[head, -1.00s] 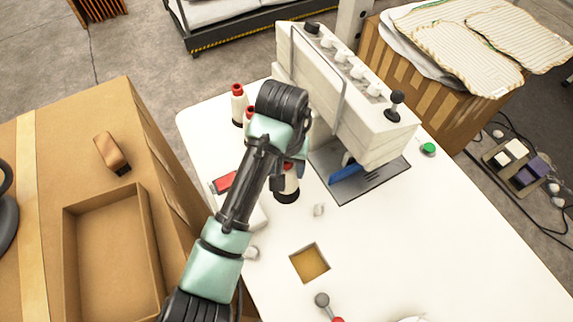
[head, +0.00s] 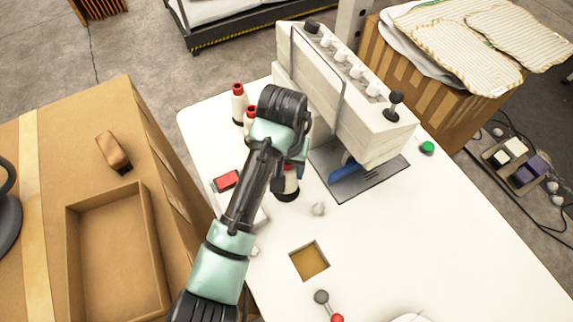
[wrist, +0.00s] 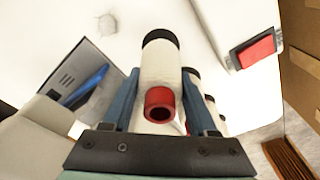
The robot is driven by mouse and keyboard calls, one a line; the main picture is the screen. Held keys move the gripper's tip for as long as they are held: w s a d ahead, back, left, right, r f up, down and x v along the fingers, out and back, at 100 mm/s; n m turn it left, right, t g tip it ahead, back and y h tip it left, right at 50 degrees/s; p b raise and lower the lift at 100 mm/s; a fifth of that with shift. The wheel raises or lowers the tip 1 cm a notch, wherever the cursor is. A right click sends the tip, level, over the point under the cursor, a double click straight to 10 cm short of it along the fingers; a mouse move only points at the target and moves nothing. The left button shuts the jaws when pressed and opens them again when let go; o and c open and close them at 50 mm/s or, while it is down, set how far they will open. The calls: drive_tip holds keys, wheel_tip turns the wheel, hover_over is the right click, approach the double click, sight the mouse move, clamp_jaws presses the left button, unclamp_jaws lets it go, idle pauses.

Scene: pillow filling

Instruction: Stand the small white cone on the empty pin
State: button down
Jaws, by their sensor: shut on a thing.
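A small white cone with a red tip and black base (wrist: 160,62) is between the two blue fingers of my gripper (wrist: 162,88) in the wrist view. The fingers are shut on its sides. In the head view my gripper (head: 288,168) is low over the white table, and the lower part of the cone (head: 289,188) shows beneath it. I cannot tell whether its base touches the table. Similar cones (head: 239,104) stand in a row to the left, partly hidden by my arm. I cannot make out an empty pin in either view.
The white sewing machine (head: 345,95) stands close on the right, with a dark plate (head: 370,183) below it. A small white lump (head: 318,209) and a square hole (head: 309,261) are nearer the front.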

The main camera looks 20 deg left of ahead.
drive_tip(key=shift+f, duration=0.25)
drive_tip(key=shift+f+b, duration=0.3)
drive_tip(key=shift+f, duration=0.25)
drive_tip(key=shift+f, duration=0.15)
idle(0.6)
drive_tip(key=shift+c, duration=0.6)
unclamp_jaws()
drive_tip(key=shift+p, duration=0.35)
wheel_tip(320, 180, up, 10)
drive_tip(key=p, duration=1)
